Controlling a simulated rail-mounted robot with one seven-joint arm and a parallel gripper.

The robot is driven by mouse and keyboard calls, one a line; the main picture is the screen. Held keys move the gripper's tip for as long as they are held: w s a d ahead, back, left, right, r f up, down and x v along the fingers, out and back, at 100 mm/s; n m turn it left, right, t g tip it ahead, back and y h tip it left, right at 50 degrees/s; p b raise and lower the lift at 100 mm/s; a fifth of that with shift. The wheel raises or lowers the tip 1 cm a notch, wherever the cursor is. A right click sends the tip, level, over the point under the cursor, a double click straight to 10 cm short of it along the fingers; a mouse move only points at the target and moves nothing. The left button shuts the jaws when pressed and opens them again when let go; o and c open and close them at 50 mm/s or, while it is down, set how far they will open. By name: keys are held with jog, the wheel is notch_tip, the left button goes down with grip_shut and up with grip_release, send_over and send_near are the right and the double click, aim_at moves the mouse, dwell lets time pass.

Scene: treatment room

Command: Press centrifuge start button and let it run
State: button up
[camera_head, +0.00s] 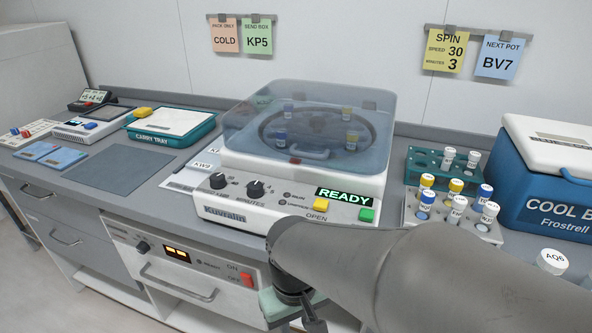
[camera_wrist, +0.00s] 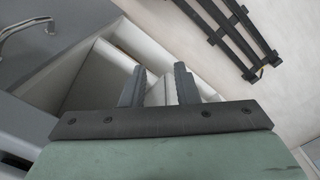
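The white centrifuge (camera_head: 285,212) stands on the counter, its clear bluish lid (camera_head: 330,95) down over the rotor (camera_head: 318,130). Several capped tubes show through the lid. Its display (camera_head: 343,196) reads READY in green. A green button (camera_head: 366,215) sits at the right of the front panel, and a yellow button (camera_head: 320,204) labelled OPEN is left of it. Two black knobs (camera_head: 256,189) are on the left. My gripper (camera_wrist: 160,86) has its fingers apart with nothing between them. It points down in front of the counter, below the panel, touching no button. My arm hides much of it in the head view.
A tube rack (camera_head: 408,214) and a blue cool box (camera_head: 540,205) stand right of the centrifuge. Below the counter front is a panel with a red switch (camera_head: 247,280). A teal carry tray (camera_head: 205,127) is at left. Wall notes include SPIN, speed 30, minutes 3 (camera_head: 446,50).

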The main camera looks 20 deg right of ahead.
grip_shut()
dwell(1.4)
